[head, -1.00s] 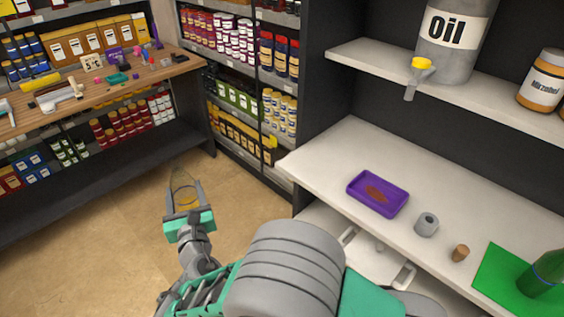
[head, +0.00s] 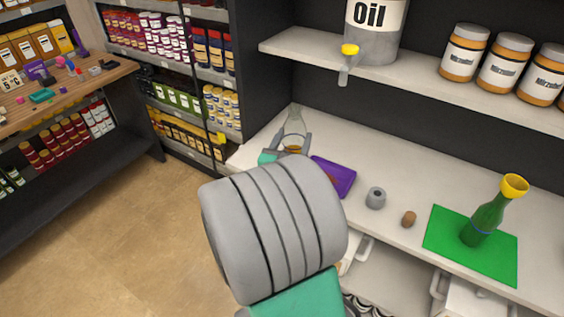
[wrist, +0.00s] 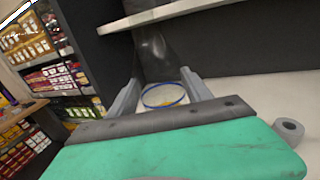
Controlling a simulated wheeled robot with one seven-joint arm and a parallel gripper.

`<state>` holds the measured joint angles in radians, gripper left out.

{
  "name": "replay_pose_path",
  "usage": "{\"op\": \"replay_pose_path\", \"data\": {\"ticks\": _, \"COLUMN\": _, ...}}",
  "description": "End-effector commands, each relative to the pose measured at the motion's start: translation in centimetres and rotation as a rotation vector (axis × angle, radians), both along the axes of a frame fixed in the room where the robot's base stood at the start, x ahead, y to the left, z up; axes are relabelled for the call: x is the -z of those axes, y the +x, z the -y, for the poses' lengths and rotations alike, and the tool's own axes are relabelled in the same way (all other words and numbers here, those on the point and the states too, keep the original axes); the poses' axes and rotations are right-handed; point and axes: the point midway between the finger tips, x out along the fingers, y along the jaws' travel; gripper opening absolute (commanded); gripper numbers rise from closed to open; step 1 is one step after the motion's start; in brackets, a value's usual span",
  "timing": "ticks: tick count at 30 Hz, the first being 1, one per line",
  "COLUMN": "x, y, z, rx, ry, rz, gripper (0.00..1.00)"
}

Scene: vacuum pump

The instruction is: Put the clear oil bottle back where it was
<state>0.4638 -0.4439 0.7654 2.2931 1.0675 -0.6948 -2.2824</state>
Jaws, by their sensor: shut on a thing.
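The clear oil bottle (head: 295,124) is see-through with a narrow neck and a little amber liquid low in it. My gripper (head: 294,142) is shut on it, one finger on each side, at the left end of the white counter (head: 270,129). The bottle looks upright. It also shows in the wrist view (wrist: 158,62) between the fingers of my gripper (wrist: 162,90), with a blue ring and amber liquid at its lower part. I cannot tell whether its base touches the counter; my arm hides that part.
A purple tray (head: 340,180), a grey ring (head: 375,198) and a cork (head: 409,219) lie to the right. A green bottle with a yellow funnel (head: 487,217) stands on a green mat (head: 447,233). The shelf above holds an oil drum (head: 376,35) with a yellow-topped tap (head: 348,56).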

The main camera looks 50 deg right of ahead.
Motion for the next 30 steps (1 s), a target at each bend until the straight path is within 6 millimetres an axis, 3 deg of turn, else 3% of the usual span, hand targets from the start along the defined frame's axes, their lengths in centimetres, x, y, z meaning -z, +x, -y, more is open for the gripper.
{"op": "replay_pose_path", "data": {"ticks": 4, "x": 1.3, "y": 0.7, "z": 1.4, "rx": 0.016, "ry": -0.002, "rz": 0.004, "gripper": 0.01}}
{"op": "replay_pose_path", "data": {"ticks": 12, "x": 5.1, "y": 6.9, "z": 6.0, "rx": 0.015, "ry": -0.004, "rz": 0.004, "gripper": 0.01}}
{"op": "replay_pose_path", "data": {"ticks": 15, "x": 7.7, "y": 8.3, "z": 7.0, "rx": 0.015, "ry": -0.003, "rz": 0.002, "gripper": 0.01}}
{"op": "replay_pose_path", "data": {"ticks": 18, "x": 8.9, "y": 9.4, "z": 7.8, "rx": 0.014, "ry": -0.003, "rz": 0.002, "gripper": 0.01}}
{"op": "replay_pose_path", "data": {"ticks": 23, "x": 9.7, "y": 10.3, "z": 8.5, "rx": 0.014, "ry": -0.002, "rz": 0.002, "gripper": 0.01}}
{"op": "replay_pose_path", "data": {"ticks": 30, "x": 13.2, "y": 10.7, "z": 8.7, "rx": 0.013, "ry": -0.004, "rz": 0.004, "gripper": 0.01}}
